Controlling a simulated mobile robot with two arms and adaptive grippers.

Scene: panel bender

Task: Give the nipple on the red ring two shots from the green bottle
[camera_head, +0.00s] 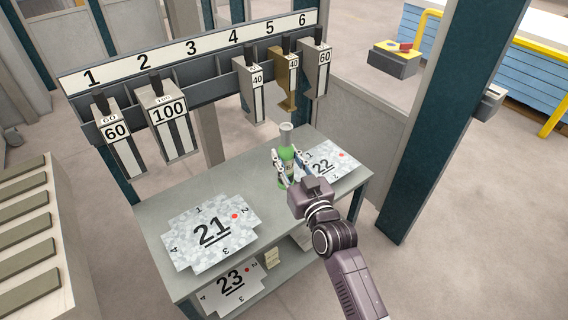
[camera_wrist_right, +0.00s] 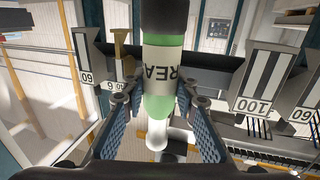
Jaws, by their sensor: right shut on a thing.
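In the right wrist view the bottle (camera_wrist_right: 160,95) shows a green body, a pale label with partly visible dark letters, a dark end at the top of the picture and a white end at the bottom. Whether it touches the table is unclear. No nipple on a red ring can be made out. My left gripper is not in view.
The grey table (camera_head: 155,218) bears panels 21 (camera_head: 211,231) and 22 (camera_head: 335,160); panel 23 (camera_head: 232,284) lies on its lower shelf. A numbered rail (camera_head: 200,75) with hanging tools stands behind. A grey box (camera_head: 393,63) with a small red thing (camera_head: 405,47) is at back right.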

